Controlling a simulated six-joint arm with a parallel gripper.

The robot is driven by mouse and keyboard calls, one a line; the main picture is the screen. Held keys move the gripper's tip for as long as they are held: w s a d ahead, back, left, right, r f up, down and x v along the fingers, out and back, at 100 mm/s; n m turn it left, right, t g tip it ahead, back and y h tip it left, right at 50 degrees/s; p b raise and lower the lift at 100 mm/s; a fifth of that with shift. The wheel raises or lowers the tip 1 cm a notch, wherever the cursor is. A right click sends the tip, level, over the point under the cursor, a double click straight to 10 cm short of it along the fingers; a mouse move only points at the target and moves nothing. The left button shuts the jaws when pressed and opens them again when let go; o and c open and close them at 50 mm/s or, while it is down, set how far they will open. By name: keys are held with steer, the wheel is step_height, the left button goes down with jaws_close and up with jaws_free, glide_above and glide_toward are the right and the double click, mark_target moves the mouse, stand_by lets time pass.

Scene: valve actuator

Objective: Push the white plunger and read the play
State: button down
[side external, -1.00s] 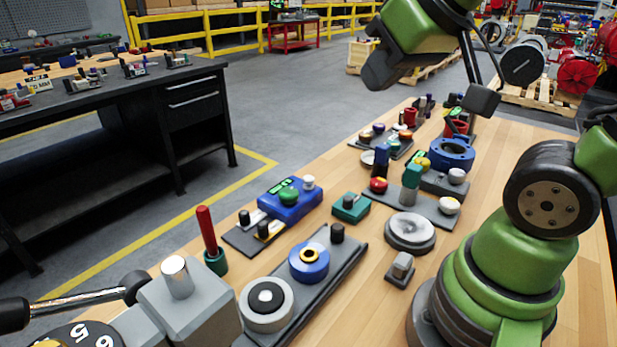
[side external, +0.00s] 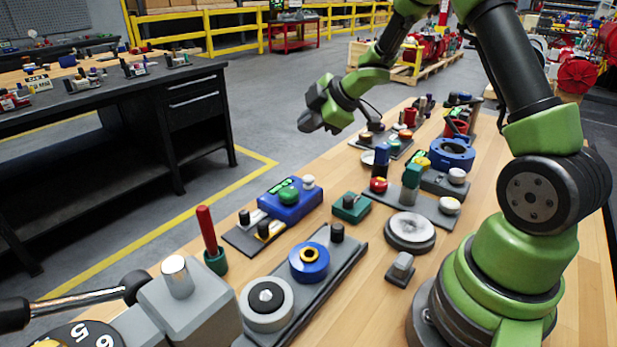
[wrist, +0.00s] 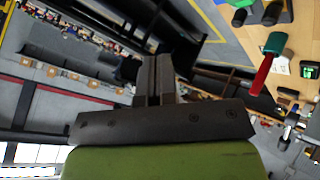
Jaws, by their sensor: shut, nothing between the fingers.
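Several white-topped knobs or plungers show in the side view, and I cannot tell which one the task means. One white cap (side external: 308,182) stands at the back corner of the blue box (side external: 290,205), beside a green dome. Another white knob (side external: 449,205) sits on the end of a grey plate, and a third pale knob (side external: 457,175) is on a block behind it. My gripper (side external: 311,124) is shut and empty, in the air beyond the blue box near the bench's far-left edge. It also shows in the wrist view (wrist: 154,75), touching nothing.
A red-handled upright tool (side external: 207,232) stands in a green base at the bench's left edge; it also shows in the wrist view (wrist: 265,65). A round pale dial (side external: 410,230) and a blue ring (side external: 451,154) are on the bench. Bare wood lies along the right side.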

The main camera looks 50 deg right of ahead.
mark_target(308, 179)
steer(key=shift+f, duration=0.2)
steer(key=shift+f, duration=4.35)
steer(key=shift+f, duration=0.4)
steer(key=shift+f, duration=0.55)
steer(key=shift+r, duration=1)
steer(key=shift+r, duration=0.1)
steer(key=shift+r, duration=2.35)
